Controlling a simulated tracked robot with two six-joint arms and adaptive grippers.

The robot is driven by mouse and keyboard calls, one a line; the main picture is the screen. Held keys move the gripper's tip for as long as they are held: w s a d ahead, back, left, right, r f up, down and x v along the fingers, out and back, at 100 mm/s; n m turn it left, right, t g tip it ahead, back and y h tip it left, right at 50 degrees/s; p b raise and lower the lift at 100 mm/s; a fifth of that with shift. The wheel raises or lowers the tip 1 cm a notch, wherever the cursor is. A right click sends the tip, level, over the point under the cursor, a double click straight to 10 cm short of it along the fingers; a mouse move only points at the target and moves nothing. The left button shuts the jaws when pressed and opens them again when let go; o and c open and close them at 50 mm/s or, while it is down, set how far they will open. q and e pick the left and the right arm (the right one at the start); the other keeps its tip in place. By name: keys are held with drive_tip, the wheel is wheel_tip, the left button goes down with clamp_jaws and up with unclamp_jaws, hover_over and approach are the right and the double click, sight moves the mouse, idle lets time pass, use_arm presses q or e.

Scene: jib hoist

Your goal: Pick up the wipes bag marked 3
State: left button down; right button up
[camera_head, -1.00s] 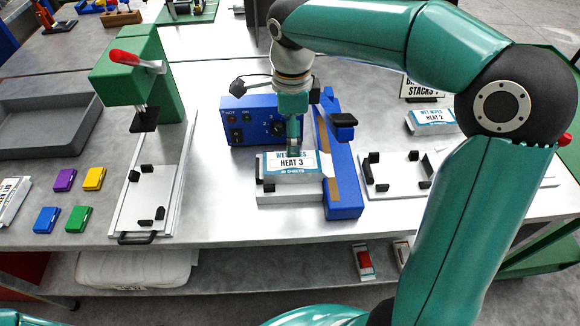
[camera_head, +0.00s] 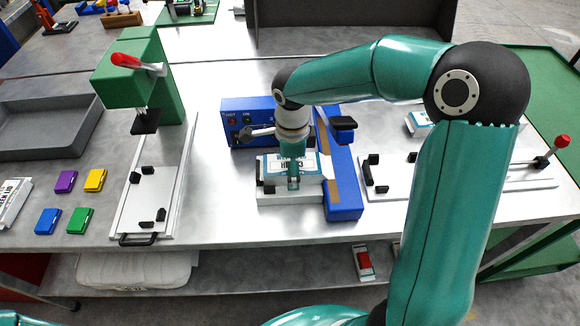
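The wipes bag marked 3 (camera_head: 308,163) is a white and blue pack lying in the grey holder (camera_head: 276,200) at the front of the blue sealer (camera_head: 341,199). Part of its label is hidden by my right gripper (camera_head: 293,184). My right gripper points down over the middle of the bag, at or very close to its top; I cannot tell whether it touches. Its fingers are small and seen from above, so their opening is unclear. My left gripper is not in view.
A green press (camera_head: 150,80) with a red handle stands left, over a rail fixture (camera_head: 150,195). Several coloured blocks (camera_head: 48,221) and a grey tray (camera_head: 40,125) lie further left. Another wipes bag (camera_head: 419,124) is partly hidden behind my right arm. A clamp fixture (camera_head: 520,176) is at right.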

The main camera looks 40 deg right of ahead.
drive_tip(key=c, duration=1.3)
drive_tip(key=shift+r, duration=0.15)
